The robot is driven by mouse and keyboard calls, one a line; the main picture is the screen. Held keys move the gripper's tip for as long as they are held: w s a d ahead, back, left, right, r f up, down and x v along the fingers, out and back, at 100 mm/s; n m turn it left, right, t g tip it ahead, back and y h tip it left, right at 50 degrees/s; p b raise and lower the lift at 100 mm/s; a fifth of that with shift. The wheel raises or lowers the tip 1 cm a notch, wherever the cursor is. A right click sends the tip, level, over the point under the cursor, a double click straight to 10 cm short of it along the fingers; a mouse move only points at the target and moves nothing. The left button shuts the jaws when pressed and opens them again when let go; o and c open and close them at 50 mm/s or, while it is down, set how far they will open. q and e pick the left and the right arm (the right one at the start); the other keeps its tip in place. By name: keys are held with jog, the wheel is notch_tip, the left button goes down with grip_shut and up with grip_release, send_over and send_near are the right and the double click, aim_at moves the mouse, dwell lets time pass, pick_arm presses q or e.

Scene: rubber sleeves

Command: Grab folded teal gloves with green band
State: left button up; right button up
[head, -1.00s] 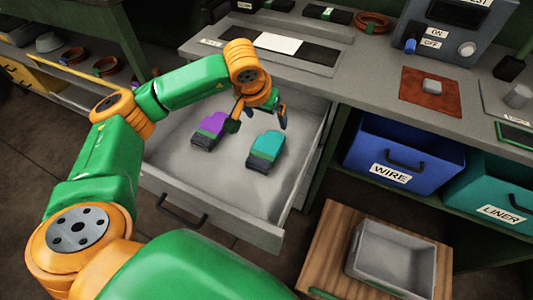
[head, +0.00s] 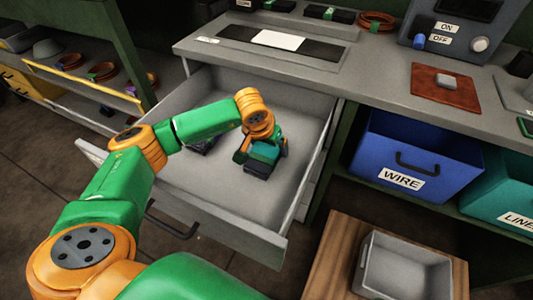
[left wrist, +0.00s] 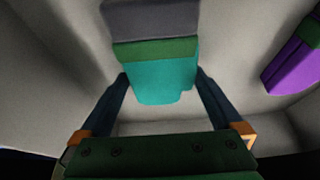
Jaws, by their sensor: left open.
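The folded teal gloves (head: 264,152) lie in the open grey drawer (head: 290,215), partly hidden by my left gripper in the head view. In the left wrist view the teal gloves (left wrist: 158,82) show a green band and a grey cuff end. My left gripper (head: 262,156) is open over the gloves. In the left wrist view its two dark fingers (left wrist: 160,85) stand on either side of the teal end; I cannot tell whether they touch it. My right gripper is not in view.
Purple gloves (left wrist: 293,62) lie beside the teal ones, mostly hidden behind my arm in the head view. The drawer walls surround both. A blue WIRE bin (head: 412,160) and a grey tray (head: 405,265) stand to the right.

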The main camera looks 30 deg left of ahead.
pick_arm(q)
jog(key=shift+f+b, duration=0.2)
jog(key=shift+b, duration=0.15)
dwell(0.3)
jog(key=c, duration=1.1)
